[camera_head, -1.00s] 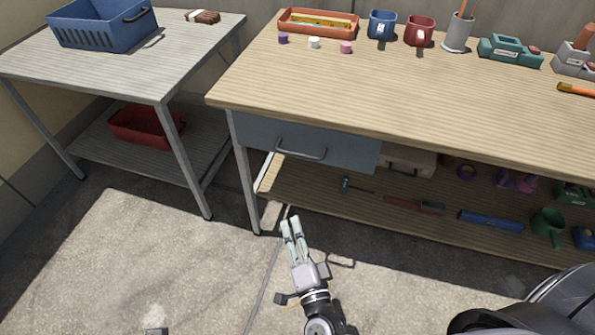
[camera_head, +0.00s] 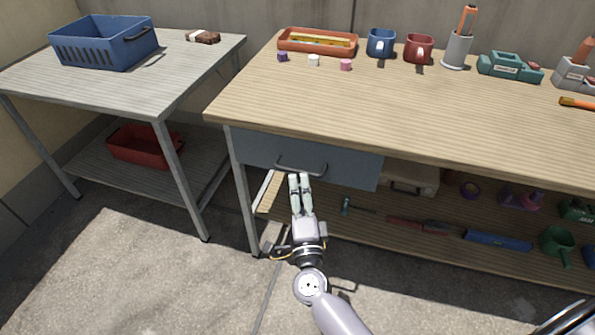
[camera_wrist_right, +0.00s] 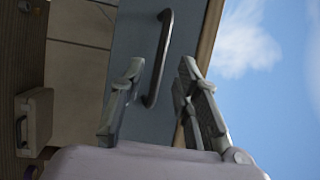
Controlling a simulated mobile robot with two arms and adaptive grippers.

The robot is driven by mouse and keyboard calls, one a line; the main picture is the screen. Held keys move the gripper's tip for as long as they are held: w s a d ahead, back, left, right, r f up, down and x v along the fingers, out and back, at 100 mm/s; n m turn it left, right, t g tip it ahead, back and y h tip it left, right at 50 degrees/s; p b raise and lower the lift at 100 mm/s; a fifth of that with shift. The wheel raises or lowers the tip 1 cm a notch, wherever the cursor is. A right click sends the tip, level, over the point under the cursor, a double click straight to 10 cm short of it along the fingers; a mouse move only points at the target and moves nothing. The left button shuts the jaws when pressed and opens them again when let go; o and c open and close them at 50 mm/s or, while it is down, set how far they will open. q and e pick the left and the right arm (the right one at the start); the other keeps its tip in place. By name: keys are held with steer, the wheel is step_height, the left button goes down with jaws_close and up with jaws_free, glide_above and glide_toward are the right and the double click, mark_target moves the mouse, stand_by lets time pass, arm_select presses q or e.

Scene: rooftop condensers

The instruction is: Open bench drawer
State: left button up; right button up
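The bench drawer (camera_head: 345,163) has a blue-grey front under the left part of the wooden workbench top (camera_head: 400,95); its front looks flush with the bench, so it appears shut. Its dark bar handle (camera_head: 302,168) is on the front. My right gripper (camera_head: 300,180) is just below and in front of the handle. In the right wrist view my right gripper (camera_wrist_right: 160,95) has its two fingers apart, and the handle (camera_wrist_right: 158,60) shows beyond the gap between them. No contact with the handle can be made out. My left gripper is not in view.
A metal side table (camera_head: 185,75) with a blue crate (camera_head: 100,48) stands left. An orange tray (camera_head: 318,50) and mugs are on the bench. The lower shelf holds a beige case (camera_head: 410,180) and several tools. The concrete floor in front is clear.

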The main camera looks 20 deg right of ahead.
mark_target(297, 170)
steer(key=x, duration=0.5)
steer(key=shift+w, duration=0.1)
steer(key=shift+c, duration=0.6)
jaws_close()
